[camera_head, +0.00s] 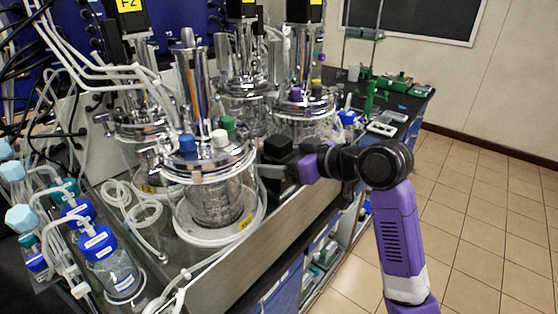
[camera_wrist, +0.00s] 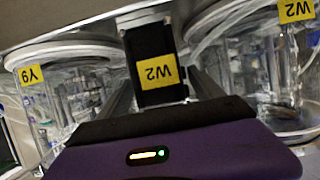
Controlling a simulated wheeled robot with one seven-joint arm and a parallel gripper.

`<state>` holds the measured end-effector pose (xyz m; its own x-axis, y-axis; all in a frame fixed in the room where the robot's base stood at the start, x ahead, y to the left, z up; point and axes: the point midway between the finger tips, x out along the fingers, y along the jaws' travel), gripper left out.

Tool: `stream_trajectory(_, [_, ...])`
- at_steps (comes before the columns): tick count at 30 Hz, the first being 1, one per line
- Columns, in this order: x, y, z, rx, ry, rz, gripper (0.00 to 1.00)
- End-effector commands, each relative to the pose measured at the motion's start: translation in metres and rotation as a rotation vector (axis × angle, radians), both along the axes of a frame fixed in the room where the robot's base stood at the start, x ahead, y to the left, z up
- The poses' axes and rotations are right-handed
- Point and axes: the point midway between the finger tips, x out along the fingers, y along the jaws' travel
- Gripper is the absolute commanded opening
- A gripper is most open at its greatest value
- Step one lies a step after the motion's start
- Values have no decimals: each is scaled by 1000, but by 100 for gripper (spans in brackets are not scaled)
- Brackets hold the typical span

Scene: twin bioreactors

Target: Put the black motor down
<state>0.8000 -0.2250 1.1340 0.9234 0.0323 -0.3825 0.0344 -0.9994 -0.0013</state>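The black motor (camera_wrist: 152,50) shows in the wrist view as an upright dark block with a yellow W2 label that reads upside down. My gripper (camera_wrist: 160,88) has one grey finger on each side of it and appears shut on it; the fingertip contact is partly hidden. In the head view my gripper (camera_head: 272,172) is beside the bench's front edge, right of the nearest glass vessel. The black motor (camera_head: 278,148) shows there as a small dark block at the fingers. Whether its base touches a surface cannot be told.
The nearest glass vessel (camera_head: 215,195) with a steel lid stands close left of my gripper. More vessels, some with black motors on top, stand behind. Blue-capped bottles (camera_head: 107,262) and tubing are at the left. Green items (camera_head: 385,85) lie at the bench's far end. The tiled floor (camera_head: 475,200) is clear.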

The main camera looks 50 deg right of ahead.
Motion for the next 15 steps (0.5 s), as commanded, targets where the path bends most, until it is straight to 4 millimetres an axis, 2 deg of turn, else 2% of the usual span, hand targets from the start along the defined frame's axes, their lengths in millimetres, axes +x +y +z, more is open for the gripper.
stream_trajectory(6, [0,-1,6,-1,0,-1,76])
stream_trajectory(8, [-6,-1,5,-2,-2,-1,76])
stream_trajectory(15, [-47,-3,23,-2,-4,-2,76])
